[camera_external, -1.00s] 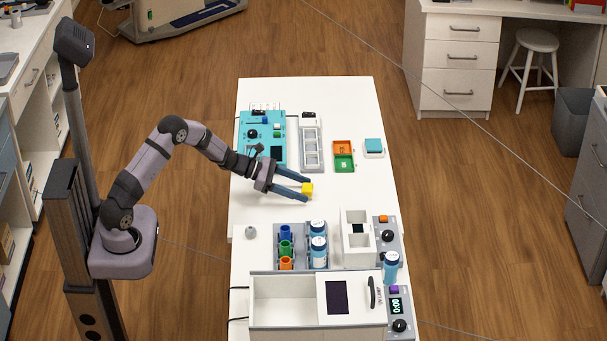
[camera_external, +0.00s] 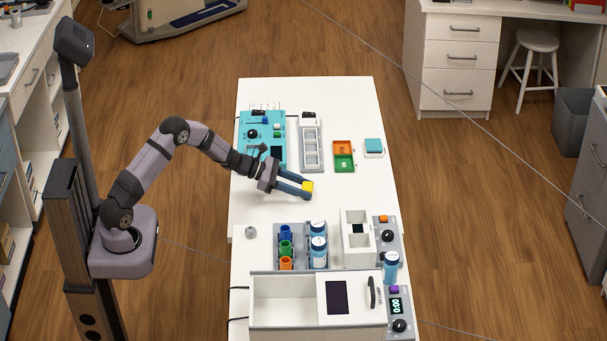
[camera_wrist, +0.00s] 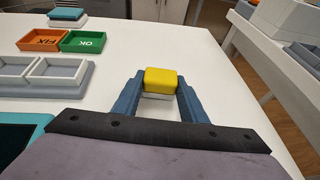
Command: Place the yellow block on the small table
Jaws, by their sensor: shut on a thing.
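The yellow block (camera_external: 308,186) is between the blue fingertips of my gripper (camera_external: 301,189), above or at the white tabletop; its exact height is hard to tell. In the wrist view the fingers (camera_wrist: 160,90) press on both sides of the yellow block (camera_wrist: 162,79), and a pale strip shows just under it. No thing is plainly marked as the small table. A low white stand with a teal top (camera_external: 373,146) is at the right edge of the tabletop, beyond the gripper; it also shows at the upper left of the wrist view (camera_wrist: 67,14).
An orange and green tray (camera_external: 343,155), a white slotted rack (camera_external: 311,147) and a teal device (camera_external: 262,130) stand behind the gripper. Coloured tubes (camera_external: 285,247), blue-capped bottles (camera_external: 318,245) and a white box (camera_external: 285,300) stand in front. The white table (camera_external: 275,215) is bare around the block.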

